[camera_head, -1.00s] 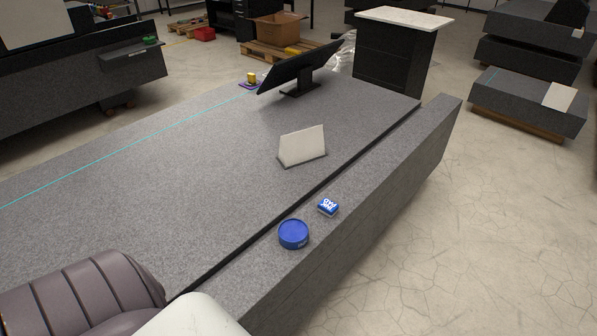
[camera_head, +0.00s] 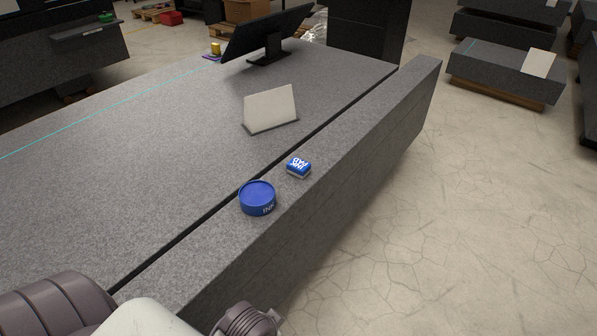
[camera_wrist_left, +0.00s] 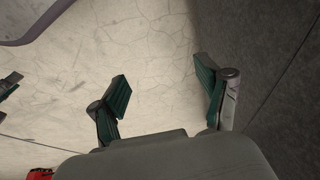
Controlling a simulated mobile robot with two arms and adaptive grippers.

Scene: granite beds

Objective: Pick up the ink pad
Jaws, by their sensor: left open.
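The ink pad is not in the left wrist view. In the head view part of my arm is at the lower left, and no fingers show.
The granite bed (camera_head: 150,150) holds a blank angled sign (camera_head: 270,107) and a monitor (camera_head: 266,35). A dark gap runs between the bed and the ledge. Concrete floor (camera_head: 400,220) is open to the right. Low granite blocks (camera_head: 500,72) stand farther off.

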